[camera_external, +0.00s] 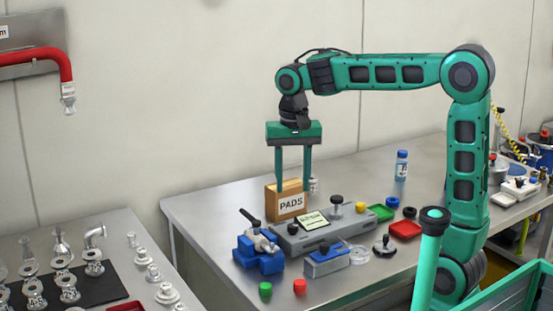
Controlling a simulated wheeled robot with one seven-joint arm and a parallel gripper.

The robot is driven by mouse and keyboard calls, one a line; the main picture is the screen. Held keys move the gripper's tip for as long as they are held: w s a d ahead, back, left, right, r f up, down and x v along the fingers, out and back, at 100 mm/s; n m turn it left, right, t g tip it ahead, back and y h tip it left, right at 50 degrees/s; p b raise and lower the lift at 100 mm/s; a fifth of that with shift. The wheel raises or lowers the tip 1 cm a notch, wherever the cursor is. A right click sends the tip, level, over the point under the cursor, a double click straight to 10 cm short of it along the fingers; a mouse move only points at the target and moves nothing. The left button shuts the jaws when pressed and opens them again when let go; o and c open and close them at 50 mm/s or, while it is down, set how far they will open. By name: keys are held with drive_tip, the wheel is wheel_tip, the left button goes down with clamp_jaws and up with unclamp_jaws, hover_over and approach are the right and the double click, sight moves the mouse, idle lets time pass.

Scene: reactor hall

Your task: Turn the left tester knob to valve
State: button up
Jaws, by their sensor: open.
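The tester appears to be the long grey unit (350,229) on the steel bench, with a pale label or display (311,222) on its top. A small dark knob (293,229) shows at its left part, and a taller black knob (337,200) stands on its right part. Their pointer settings are too small to read. My gripper (293,184) is open, pointing down, with its two green fingers apart. It is above and behind the tester's left part, close to the PADS box (285,204). It holds nothing that I can see.
A blue clamp with a black handle (258,245) stands left of the tester, and a blue-grey block (327,263) in front. A blue-capped bottle (401,165) stands behind. Green and red caps lie near the front edge.

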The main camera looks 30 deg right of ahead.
sight(293, 225)
drive_tip(key=f+n, duration=1.1)
drive_tip(key=shift+s, duration=0.25)
idle(0.6)
drive_tip(key=shift+r, duration=0.1)
clamp_jaws()
